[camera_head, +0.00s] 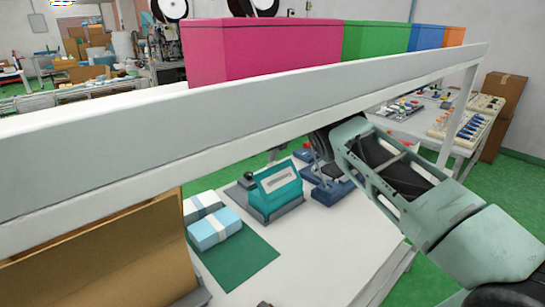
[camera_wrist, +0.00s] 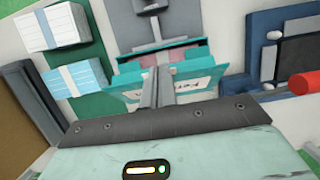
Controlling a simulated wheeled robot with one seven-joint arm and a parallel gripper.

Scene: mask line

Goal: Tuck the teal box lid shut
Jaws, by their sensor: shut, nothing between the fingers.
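The teal box (camera_head: 275,191) stands on the white table in the head view, seated in a grey base. In the wrist view the box (camera_wrist: 126,70) is open at the top, with pinkish contents (camera_wrist: 165,58) showing between its teal edges. A teal panel with a pale printed label (camera_wrist: 203,86) lies on the near side, partly behind my fingers. My gripper (camera_wrist: 164,88) is shut and empty, its fingers over this panel. Whether they touch it I cannot tell. In the head view my gripper's tips are not clearly visible.
Banded light-blue packs (camera_head: 215,229) lie on a green mat (camera_head: 243,262) left of the box. A blue device (camera_head: 332,191) stands to its right. A white shelf beam (camera_head: 250,115) crosses above, carrying coloured bins (camera_head: 265,50). A brown panel (camera_head: 110,260) stands at left. The table front is clear.

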